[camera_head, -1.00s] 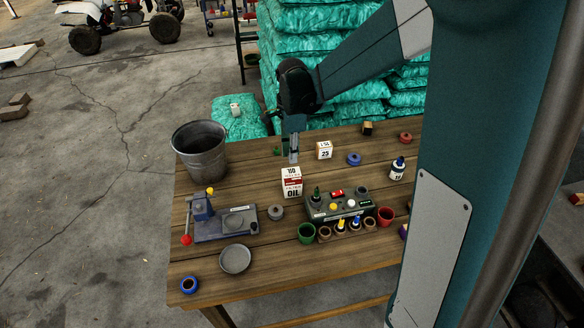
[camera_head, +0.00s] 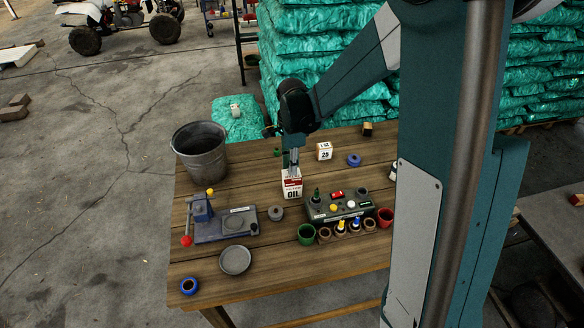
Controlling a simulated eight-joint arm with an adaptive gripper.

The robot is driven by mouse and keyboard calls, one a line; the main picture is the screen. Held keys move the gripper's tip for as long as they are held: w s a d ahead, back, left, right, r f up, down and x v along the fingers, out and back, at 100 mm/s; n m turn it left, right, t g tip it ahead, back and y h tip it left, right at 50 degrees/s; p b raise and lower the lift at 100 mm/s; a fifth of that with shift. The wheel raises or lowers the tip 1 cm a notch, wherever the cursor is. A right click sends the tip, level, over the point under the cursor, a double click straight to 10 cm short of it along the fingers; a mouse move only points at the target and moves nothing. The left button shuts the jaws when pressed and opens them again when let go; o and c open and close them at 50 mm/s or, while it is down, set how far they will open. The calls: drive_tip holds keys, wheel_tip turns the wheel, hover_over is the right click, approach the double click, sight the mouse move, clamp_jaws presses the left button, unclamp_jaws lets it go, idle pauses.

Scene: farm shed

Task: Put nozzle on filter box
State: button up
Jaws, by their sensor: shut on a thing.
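The filter box (camera_head: 292,189) is a white and red carton marked OIL, upright near the middle of the wooden table. My gripper (camera_head: 293,169) points down at the top of this box, and its fingers overlap the carton's upper part in the picture. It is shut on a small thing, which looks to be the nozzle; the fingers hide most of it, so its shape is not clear. I cannot tell whether the held thing touches the box top.
A control panel (camera_head: 340,207) with knobs and cups stands right of the box. A grey bucket (camera_head: 201,155), a lever press (camera_head: 226,224) and a round dish (camera_head: 235,260) are to the left. A white 25 box (camera_head: 324,151) and blue ring (camera_head: 354,160) stand behind.

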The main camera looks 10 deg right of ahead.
drive_tip(key=shift+f, duration=0.5)
drive_tip(key=shift+f, duration=0.15)
drive_tip(key=o, duration=0.7)
drive_tip(key=shift+o, duration=0.3)
wheel_tip(320, 180, up, 12)
idle(0.3)
drive_tip(key=shift+s+r, duration=0.1)
drive_tip(key=shift+r, duration=0.15)
idle(0.4)
